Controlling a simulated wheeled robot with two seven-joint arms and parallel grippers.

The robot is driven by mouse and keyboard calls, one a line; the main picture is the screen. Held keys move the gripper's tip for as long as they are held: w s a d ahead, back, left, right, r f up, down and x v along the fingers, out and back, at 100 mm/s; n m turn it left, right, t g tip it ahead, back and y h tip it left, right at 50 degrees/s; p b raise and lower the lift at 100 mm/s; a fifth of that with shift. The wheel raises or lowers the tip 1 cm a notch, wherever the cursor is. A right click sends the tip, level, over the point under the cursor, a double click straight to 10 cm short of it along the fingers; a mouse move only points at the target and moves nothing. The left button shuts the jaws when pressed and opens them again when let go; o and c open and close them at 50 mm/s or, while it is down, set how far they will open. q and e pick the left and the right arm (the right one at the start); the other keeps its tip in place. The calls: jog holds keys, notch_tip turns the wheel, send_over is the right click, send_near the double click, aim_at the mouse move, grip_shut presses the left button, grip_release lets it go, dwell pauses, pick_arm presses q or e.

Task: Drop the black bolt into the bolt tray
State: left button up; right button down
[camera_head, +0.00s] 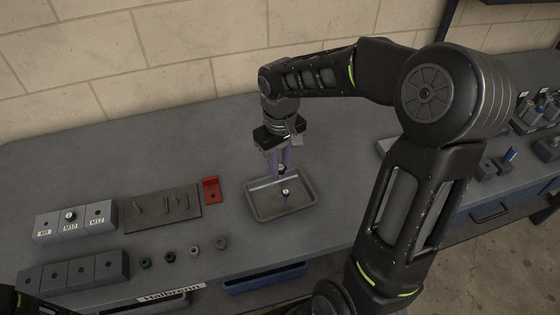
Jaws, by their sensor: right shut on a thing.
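My right gripper (281,167) is over the back part of the grey metal tray (253,208), its purple fingers pointing down. It is shut on a small dark piece with a pale top, which looks like the black bolt (282,169). The fingers hide part of it, and I cannot tell whether it touches the tray. Another small dark bolt-like piece with a light top (286,194) stands inside the tray near its middle. My left gripper does not show.
Left of the tray are a red bracket (211,192), a plate with pins (160,212) and labelled grey blocks (75,222). Several small nut-like pieces (169,256) lie in front. More blocks (497,165) stand at the right. The back left bench is clear.

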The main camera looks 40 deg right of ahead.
aim_at(280, 178)
notch_tip(280, 178, down, 6)
jog(key=b, duration=0.4)
dwell(0.3)
jog(key=c, duration=1.1)
grip_release()
jog(key=shift+c, duration=0.2)
notch_tip(280, 178, up, 8)
jog(key=shift+f+b, duration=0.1)
jog(key=shift+b, duration=0.5)
